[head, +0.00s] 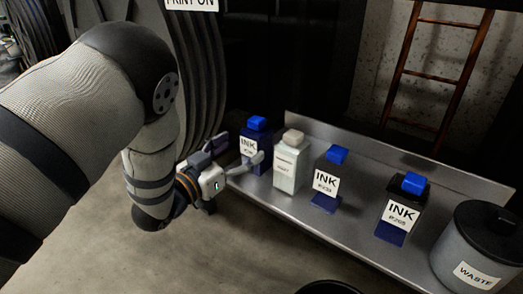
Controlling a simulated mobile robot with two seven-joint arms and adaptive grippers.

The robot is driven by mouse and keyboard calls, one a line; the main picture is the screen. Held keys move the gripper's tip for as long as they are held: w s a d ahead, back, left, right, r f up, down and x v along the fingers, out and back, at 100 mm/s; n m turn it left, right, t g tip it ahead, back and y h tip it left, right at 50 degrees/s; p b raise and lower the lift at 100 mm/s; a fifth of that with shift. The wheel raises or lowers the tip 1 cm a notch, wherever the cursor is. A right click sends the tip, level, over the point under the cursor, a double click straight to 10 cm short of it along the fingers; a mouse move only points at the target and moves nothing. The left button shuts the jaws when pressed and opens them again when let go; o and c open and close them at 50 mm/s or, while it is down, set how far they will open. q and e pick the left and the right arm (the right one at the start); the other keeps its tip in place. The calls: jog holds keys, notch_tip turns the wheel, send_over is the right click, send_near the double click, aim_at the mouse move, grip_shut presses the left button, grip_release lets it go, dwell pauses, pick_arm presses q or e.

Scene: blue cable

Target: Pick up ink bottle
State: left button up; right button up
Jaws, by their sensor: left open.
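A blue ink bottle (256,143) with a blue cap and a white INK label stands at the left end of a metal shelf. A white bottle (290,163) with a pale cap stands just right of it. My right gripper is out of view.
The metal shelf (345,233) has a raised back edge. A grey waste bin (482,248) with a black lid stands at its right end. A rusty ladder (438,77) leans behind. A dark round rim (333,287) shows at the bottom. Bare floor lies in front.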

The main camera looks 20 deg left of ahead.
aim_at(249, 147)
pick_arm(q)
jog(key=x, duration=0.2)
jog(key=b+x, duration=0.1)
jog(key=x, duration=0.2)
jog(key=shift+w+d+f, duration=0.2)
jog(key=shift+d+f, duration=0.15)
jog(key=shift+f, duration=0.05)
jog(key=shift+w+d+r, duration=0.1)
jog(key=shift+w, duration=0.35)
jog(key=c, duration=1.6)
